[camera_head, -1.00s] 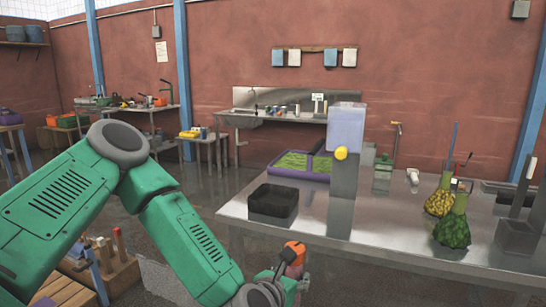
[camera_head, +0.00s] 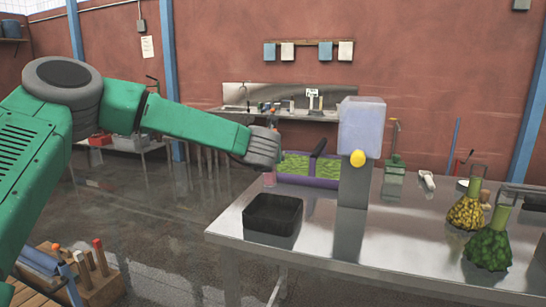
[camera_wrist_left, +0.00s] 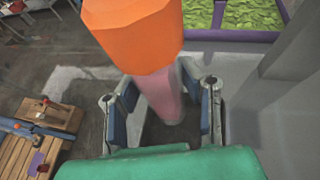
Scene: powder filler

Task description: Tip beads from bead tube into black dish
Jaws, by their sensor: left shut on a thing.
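The bead tube shows large in the left wrist view, with a wide orange end (camera_wrist_left: 132,32) and a pinkish, see-through body (camera_wrist_left: 163,92). My left gripper (camera_wrist_left: 165,100) has its fingers on either side of that body and is shut on it. In the head view my left gripper (camera_head: 267,160) is at the table's left far side, and a pink bit of the tube (camera_head: 269,180) shows below it. The black dish (camera_head: 272,234) stands on the table just nearer than the tube, apart from it. Its inside looks dark. My right gripper is not in view.
A grey column (camera_head: 353,186) with a clear hopper and yellow knob stands right of the dish. A purple tray (camera_head: 322,183) of green stuff lies behind. Yellow (camera_head: 466,214) and green (camera_head: 487,250) flasks stand at the right. The table's front middle (camera_head: 370,235) is clear.

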